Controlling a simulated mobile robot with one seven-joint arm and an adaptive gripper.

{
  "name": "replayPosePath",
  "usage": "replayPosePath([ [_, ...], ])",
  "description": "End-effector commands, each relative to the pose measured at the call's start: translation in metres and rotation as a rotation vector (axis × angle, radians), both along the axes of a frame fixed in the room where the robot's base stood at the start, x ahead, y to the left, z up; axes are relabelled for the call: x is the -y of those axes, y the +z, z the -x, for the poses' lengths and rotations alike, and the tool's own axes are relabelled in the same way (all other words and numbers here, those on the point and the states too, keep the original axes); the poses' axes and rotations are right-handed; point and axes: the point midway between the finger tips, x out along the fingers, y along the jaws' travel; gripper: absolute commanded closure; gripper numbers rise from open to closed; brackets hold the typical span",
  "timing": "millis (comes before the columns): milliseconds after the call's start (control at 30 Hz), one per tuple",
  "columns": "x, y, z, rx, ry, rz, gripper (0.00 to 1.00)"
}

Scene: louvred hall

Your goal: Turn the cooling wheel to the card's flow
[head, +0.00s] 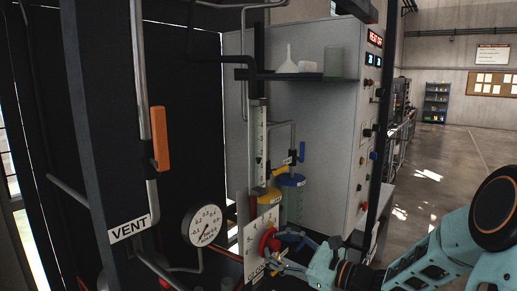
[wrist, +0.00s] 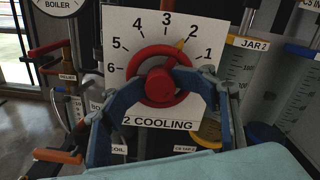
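The red cooling wheel (wrist: 161,103) is mounted on a white dial plate (wrist: 115,20) marked 1 to 6 and labelled "2 COOLING". Its yellow pointer (wrist: 181,44) lies just left of the 2, between 2 and 3. In the head view the red wheel (head: 266,243) and the plate (head: 254,231) show low in the middle. My gripper (wrist: 161,79) is in front of the wheel, its blue fingers reaching over the rim to either side of the hub and appearing closed on it. It also shows in the head view (head: 276,246). I see no readable flow card.
A boiler gauge (head: 205,225) and the orange vent lever (head: 159,138) stand to the left. Jars with yellow (head: 267,195) and blue (head: 291,180) lids are close behind the wheel. A shelf (head: 300,75) holds glassware above. Open floor (head: 450,160) lies to the right.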

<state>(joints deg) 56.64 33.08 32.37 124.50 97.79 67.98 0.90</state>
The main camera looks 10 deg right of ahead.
Motion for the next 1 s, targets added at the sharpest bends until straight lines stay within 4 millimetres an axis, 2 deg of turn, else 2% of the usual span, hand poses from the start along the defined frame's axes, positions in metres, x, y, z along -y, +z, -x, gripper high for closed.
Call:
replayPosePath([
  [233, 0.0, -0.001, 0.002, -0.002, 0.003, 0.001, 0.56],
  [700, 0.041, 0.0, 0.041, -0.004, -0.002, 0.001, 0.56],
  [1000, 0.05, -0.002, 0.051, -0.003, -0.001, 0.0, 0.56],
])
